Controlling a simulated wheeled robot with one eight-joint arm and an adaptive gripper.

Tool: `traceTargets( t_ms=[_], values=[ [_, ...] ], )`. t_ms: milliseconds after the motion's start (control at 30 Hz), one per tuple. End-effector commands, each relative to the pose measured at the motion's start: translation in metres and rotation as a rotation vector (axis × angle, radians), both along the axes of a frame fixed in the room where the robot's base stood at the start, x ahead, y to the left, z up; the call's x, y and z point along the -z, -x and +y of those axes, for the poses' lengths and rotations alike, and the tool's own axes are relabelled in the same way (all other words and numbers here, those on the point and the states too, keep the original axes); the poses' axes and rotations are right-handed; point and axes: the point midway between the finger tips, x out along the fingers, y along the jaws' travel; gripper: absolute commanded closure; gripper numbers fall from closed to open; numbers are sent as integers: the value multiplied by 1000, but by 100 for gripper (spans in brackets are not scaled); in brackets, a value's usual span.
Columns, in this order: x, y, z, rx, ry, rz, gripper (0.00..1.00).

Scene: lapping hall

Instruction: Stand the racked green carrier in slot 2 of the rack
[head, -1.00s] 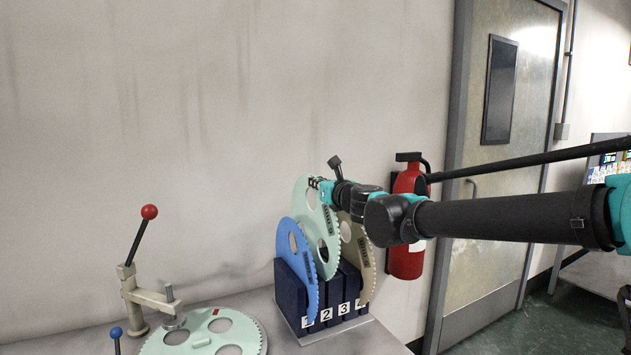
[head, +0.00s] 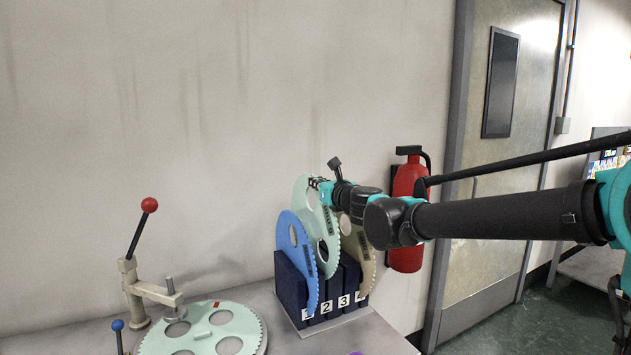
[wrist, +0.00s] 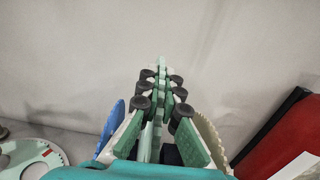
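The racked green carrier (head: 307,200), a pale green toothed disc with holes, stands upright above the rack (head: 289,283), between the blue and beige carriers. Its top is clearly higher than theirs, and its lower edge shows near the slot 2 label (head: 326,307). I cannot tell how deep it sits. My gripper (head: 316,184) is at its upper right edge. In the wrist view my gripper (wrist: 162,80) has its fingers closed on both faces of the thin carrier, seen edge-on. The blue carrier (head: 287,228) partly hides the green one in the head view.
The blue carrier is in slot 1; a beige carrier (head: 366,262) stands at the right of the rack. Another pale green carrier (head: 246,318) lies flat by a red-knobbed lever clamp (head: 150,298). A fire extinguisher (head: 407,258) hangs on the wall behind my arm.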

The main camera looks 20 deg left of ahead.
Motion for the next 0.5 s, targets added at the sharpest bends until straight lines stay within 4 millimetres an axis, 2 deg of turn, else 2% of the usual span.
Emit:
traceTargets(
  t_ms=[500],
  values=[
    [10,0,0,0,0,0,100]
  ],
)
